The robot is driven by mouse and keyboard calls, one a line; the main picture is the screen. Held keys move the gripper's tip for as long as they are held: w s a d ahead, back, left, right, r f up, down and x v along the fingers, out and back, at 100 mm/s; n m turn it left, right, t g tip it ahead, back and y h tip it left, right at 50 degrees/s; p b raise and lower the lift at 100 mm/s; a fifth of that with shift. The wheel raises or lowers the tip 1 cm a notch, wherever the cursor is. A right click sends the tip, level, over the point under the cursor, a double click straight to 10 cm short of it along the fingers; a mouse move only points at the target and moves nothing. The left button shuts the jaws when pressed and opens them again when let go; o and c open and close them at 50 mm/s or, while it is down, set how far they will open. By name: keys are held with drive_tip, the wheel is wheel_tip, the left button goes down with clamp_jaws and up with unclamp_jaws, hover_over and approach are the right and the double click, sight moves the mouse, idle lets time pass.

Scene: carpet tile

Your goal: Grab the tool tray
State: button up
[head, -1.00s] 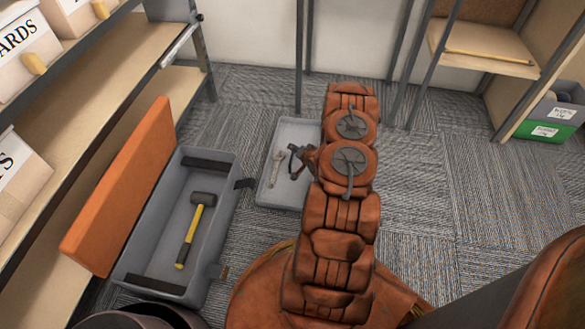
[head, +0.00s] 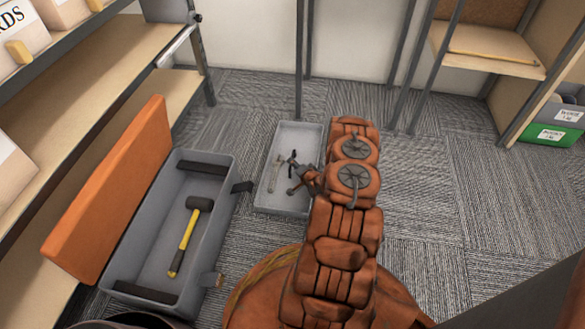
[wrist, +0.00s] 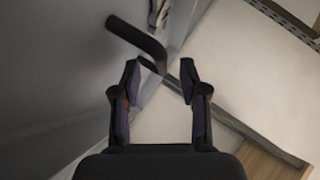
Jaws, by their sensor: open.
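A shallow grey tray (head: 298,134) lies on the carpet, right of an open grey toolbox. A silver wrench (head: 277,170) lies in its left part. My gripper (head: 291,174) is over the tray, beside the wrench, with its fingers apart and nothing visible between them. My arm hides part of the tray's right side. In the wrist view my open gripper (wrist: 160,82) shows both fingers, with a dark bent bar (wrist: 138,38) just beyond them. I cannot tell whether the fingers touch the tray.
The toolbox (head: 128,262) holds a yellow-handled hammer (head: 187,238); its orange lid (head: 110,190) stands open on the left. Wooden shelves (head: 100,82) with white boxes line the left. Metal posts (head: 299,60) stand behind the tray. Carpet is clear to the right.

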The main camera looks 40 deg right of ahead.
drive_tip(key=b+x, duration=0.1)
drive_tip(key=x, duration=0.2)
drive_tip(key=shift+w+f, duration=0.1)
drive_tip(key=shift+w, duration=0.15)
clamp_jaws()
idle(0.4)
